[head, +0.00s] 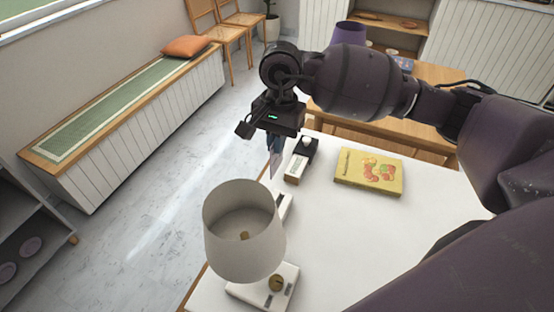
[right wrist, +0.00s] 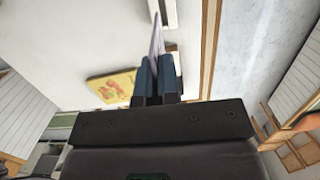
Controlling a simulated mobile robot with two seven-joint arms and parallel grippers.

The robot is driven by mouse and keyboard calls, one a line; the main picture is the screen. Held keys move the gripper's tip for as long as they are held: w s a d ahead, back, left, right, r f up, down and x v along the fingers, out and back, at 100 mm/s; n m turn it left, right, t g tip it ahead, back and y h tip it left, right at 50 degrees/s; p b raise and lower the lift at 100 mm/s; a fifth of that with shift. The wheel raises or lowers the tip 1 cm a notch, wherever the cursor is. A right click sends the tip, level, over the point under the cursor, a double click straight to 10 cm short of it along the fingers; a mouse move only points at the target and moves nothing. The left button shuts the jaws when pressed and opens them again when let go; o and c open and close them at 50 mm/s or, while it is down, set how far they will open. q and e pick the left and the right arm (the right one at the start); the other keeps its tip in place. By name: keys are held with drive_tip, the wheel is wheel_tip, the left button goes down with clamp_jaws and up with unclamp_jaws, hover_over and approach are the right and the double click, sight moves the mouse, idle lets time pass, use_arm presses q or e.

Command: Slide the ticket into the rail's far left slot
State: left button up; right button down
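My right gripper (head: 274,143) is shut on the ticket (head: 276,166), a thin pale slip pointing down from the fingertips. In the right wrist view the ticket (right wrist: 157,38) stands out edge-on beyond my dark fingers (right wrist: 157,80). The gripper is above the table's far left edge. A white piece with a dark opening (head: 285,206) lies nearer, partly hidden behind the lampshade; it may be the rail, but I cannot make out its slots. The ticket looks apart from it. My left gripper is not in view.
A lamp with a cream shade (head: 244,232) and white base (head: 265,289) stands at the near left of the white table (head: 350,245). A black-and-white device (head: 301,158) is just right of the gripper. A yellow book (head: 368,172) lies further right. The table's middle is clear.

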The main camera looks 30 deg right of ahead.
drive_tip(key=shift+r, duration=1.5)
drive_tip(key=shift+r+p, duration=0.5)
drive_tip(key=shift+r, duration=1.1)
drive_tip(key=shift+r+p, duration=0.35)
drive_tip(key=shift+r, duration=0.25)
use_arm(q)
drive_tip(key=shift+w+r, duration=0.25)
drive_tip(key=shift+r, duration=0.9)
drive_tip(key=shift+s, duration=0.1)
